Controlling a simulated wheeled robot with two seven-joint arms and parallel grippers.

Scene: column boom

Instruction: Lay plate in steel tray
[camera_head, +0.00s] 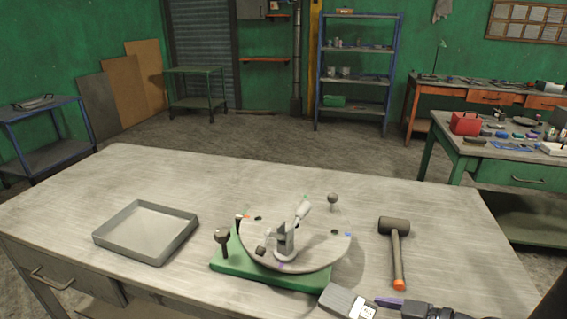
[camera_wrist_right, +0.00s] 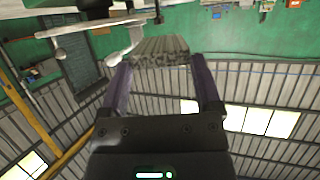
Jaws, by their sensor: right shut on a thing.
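The steel tray (camera_head: 116,246) is a shallow, empty grey square tray on the left of the bench. My right gripper (camera_head: 378,303) is at the bottom right of the head view, over the front of the bench. It is shut on a grey rectangular plate (camera_head: 338,299) with a whitish patch, to the right of and well apart from the tray. In the right wrist view the purple fingers of the gripper (camera_wrist_right: 163,82) stand on either side of the ribbed grey plate (camera_wrist_right: 160,50). My left gripper is not in view.
A green base (camera_head: 228,264) carries a round grey disc (camera_head: 325,255) with a column and boom (camera_head: 287,238), between tray and gripper. Ball-topped posts (camera_head: 221,236) stand near it. A mallet (camera_head: 396,250) lies on the right. The bench's back is clear.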

